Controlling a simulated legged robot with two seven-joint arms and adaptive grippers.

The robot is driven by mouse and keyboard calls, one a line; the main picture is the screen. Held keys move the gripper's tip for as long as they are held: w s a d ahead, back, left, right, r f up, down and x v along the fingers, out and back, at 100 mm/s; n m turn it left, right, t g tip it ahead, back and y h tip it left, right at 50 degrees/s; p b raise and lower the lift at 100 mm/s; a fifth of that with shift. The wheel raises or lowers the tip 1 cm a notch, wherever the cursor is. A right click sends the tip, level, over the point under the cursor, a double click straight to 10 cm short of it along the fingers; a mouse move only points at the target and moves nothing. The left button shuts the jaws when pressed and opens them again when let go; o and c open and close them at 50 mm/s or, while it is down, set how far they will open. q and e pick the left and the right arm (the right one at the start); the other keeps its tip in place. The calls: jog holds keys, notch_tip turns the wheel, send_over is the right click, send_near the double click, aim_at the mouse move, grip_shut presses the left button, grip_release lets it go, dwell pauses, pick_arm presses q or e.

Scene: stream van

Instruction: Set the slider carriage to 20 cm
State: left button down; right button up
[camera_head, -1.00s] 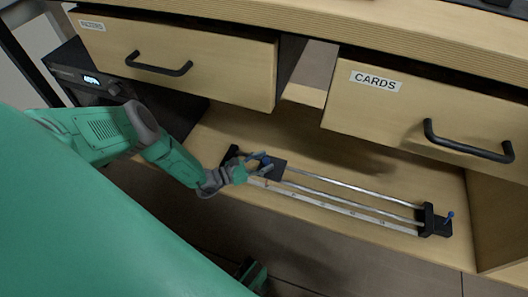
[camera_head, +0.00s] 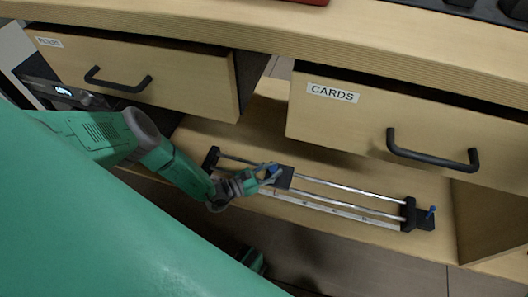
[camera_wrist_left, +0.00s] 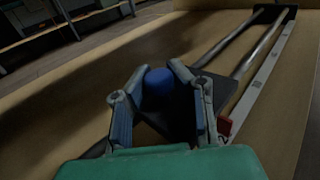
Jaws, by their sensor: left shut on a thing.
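The slider carriage (camera_head: 284,178), a dark block with a blue knob (camera_wrist_left: 158,83), sits on two metal rails (camera_head: 345,190), nearer their left end. My left gripper (camera_head: 268,175) is shut on the blue knob, with one finger on each side in the left wrist view. A pale ruler strip (camera_head: 325,208) runs along the front of the rails; its numbers are too small to read. In the left wrist view a small red mark (camera_wrist_left: 225,127) shows at the carriage edge by the ruler strip.
A black end block (camera_head: 409,214) with a blue lever (camera_head: 432,211) closes the right end of the rails. Another end block (camera_head: 211,159) stands at the left. The CARDS drawer (camera_head: 380,120) and another drawer (camera_head: 140,75) overhang behind. The rails right of the carriage are clear.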

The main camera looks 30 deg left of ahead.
pick_arm(q)
jog(key=shift+s+d+f, duration=0.1)
jog(key=shift+d, duration=0.35)
jog(key=shift+a, duration=0.2)
jog(key=c, duration=1.3)
grip_release()
jog(key=shift+d, duration=0.1)
pick_arm(e)
jog(key=shift+a, duration=0.15)
pick_arm(q)
jog(key=v, duration=1.2)
jog(key=shift+f, duration=0.1)
pick_arm(e)
jog(key=shift+r, duration=0.1)
jog(key=shift+w, duration=0.1)
